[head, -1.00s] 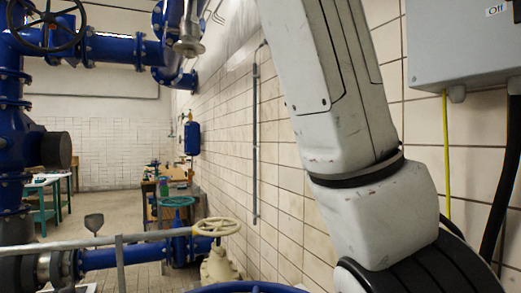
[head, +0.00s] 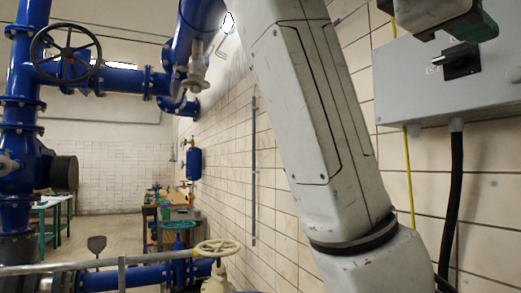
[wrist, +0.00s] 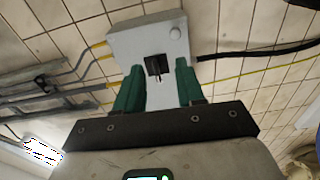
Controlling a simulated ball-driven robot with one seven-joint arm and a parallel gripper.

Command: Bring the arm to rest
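My gripper shows in the wrist view (wrist: 159,67) with its two green fingers apart and nothing held between them. Beyond the fingers is a grey switch box (wrist: 120,44) on the tiled wall, with a black rotary knob (wrist: 154,64) seen in the gap. In the head view my white arm rises through the middle right. Part of my gripper hangs at the top right edge, in front of the grey box (head: 420,85) and just above its black knob (head: 458,62). I cannot tell whether it touches the box.
A yellow cable (head: 409,180) and a thick black cable (head: 452,205) run down from the box. Blue pipes with a black handwheel (head: 66,52) stand at left. A cream handwheel (head: 217,247) is low in the middle. Open floor (head: 115,240) lies beyond at left.

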